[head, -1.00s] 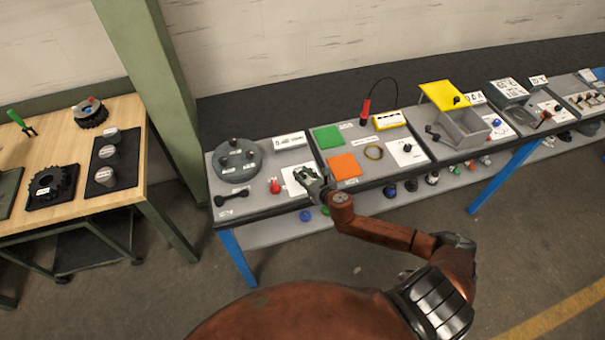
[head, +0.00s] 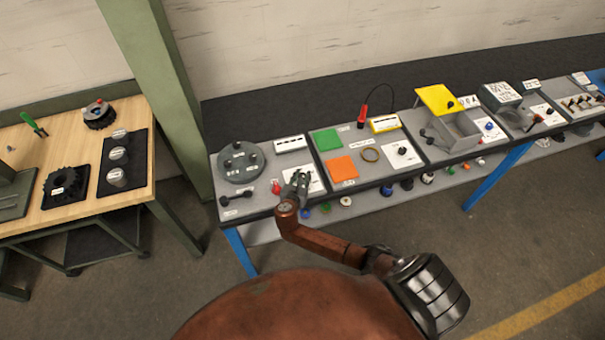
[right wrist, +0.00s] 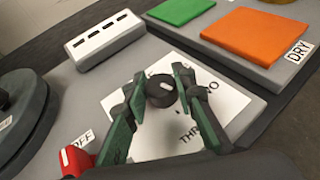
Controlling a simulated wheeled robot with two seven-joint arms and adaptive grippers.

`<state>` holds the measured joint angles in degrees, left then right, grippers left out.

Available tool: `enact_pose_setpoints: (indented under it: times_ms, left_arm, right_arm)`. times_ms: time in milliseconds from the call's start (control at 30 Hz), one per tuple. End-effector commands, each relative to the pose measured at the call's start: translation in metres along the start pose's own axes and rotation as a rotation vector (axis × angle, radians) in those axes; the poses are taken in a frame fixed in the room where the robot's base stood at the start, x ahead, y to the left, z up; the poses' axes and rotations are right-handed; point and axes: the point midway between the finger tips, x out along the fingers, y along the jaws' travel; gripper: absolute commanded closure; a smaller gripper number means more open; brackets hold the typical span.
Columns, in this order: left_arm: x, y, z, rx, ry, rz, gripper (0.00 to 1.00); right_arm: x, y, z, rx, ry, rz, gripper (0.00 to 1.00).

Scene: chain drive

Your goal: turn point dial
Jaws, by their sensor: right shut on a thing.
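The point dial (right wrist: 160,91) is a round dark knob on a white plate (right wrist: 220,107) with printed words such as "TWO" and "THREE", partly readable in the right wrist view. My right gripper (right wrist: 167,84) has its two green-grey fingers on either side of the knob and is shut on it. In the head view the right gripper (head: 300,180) comes down over the white plate (head: 316,179) near the bench's front edge and hides the knob there. A light mark shows on the knob's top. My left gripper is not in view.
A red knob (head: 276,187) stands close left of the plate, by an "OFF" label. A white slotted block (head: 290,144) lies behind. A round grey base with black knobs (head: 241,163) is further left. Green (head: 327,140) and orange (head: 343,168) pads lie to the right.

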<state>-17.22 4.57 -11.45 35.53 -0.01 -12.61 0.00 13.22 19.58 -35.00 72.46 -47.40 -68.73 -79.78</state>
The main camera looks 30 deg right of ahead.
Motion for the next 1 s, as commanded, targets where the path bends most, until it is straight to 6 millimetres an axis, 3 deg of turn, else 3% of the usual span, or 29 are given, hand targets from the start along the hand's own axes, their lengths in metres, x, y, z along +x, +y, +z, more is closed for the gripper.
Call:
enact_pose_setpoints:
  times_ms: [400, 1000]
  left_arm:
    - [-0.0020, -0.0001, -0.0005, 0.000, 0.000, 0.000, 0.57]
    - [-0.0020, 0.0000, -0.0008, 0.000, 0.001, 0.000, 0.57]
  right_arm:
    - [0.0003, 0.0007, 0.0002, 0.086, -0.001, -0.207, 1.00]
    - [0.0008, -0.0003, 0.0007, 0.104, -0.001, -0.248, 1.00]
